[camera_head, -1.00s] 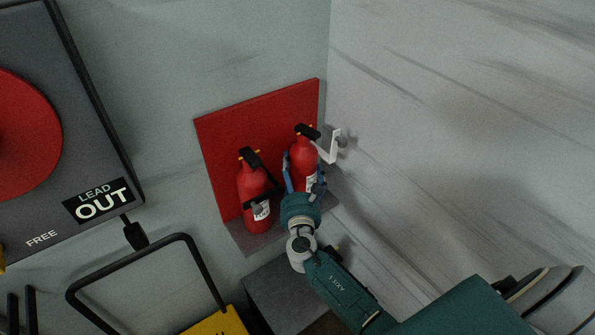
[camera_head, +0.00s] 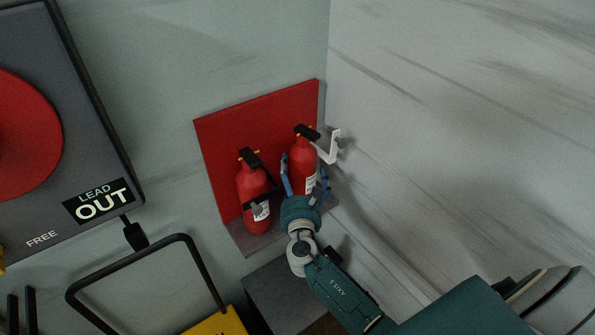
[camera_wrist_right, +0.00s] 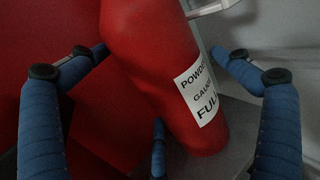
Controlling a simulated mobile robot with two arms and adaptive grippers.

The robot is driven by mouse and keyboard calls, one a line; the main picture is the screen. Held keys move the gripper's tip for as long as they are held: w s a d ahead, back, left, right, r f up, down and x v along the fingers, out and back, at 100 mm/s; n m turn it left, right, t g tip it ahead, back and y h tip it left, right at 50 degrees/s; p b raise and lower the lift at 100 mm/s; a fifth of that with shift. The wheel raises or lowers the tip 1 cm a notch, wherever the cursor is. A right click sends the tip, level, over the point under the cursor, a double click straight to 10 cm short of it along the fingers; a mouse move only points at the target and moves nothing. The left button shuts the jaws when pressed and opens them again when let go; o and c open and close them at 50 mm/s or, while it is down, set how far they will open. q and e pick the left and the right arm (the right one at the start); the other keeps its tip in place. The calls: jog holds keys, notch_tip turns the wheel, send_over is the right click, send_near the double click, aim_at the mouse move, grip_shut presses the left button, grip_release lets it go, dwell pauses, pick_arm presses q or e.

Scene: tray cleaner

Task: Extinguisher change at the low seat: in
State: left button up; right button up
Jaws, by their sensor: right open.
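Two red extinguishers stand side by side on a grey ledge (camera_head: 238,232) in front of a red back panel (camera_head: 228,135). The left extinguisher (camera_head: 248,184) has a black handle and a dark band around it. The right extinguisher (camera_head: 301,157) has a black handle and a white label. In the right wrist view the right extinguisher (camera_wrist_right: 150,60) looks tilted, its label reading "POWDER", "GAUGE" and "FULL". My right gripper (camera_head: 304,168) is open, its blue fingers on either side of the right extinguisher, with visible gaps. My left gripper is not in view.
A white bracket (camera_head: 332,149) juts out beside the right extinguisher, close to the right wall (camera_head: 450,130). A grey box (camera_head: 285,290) is below the ledge. A dark panel (camera_head: 80,140) marked "LEAD OUT" and a black tube frame (camera_head: 130,258) are at left.

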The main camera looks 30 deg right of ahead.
jog(key=v, duration=1.1)
jog(key=shift+s+r, duration=0.15)
jog(key=shift+r, duration=0.3)
jog(key=shift+a, duration=0.1)
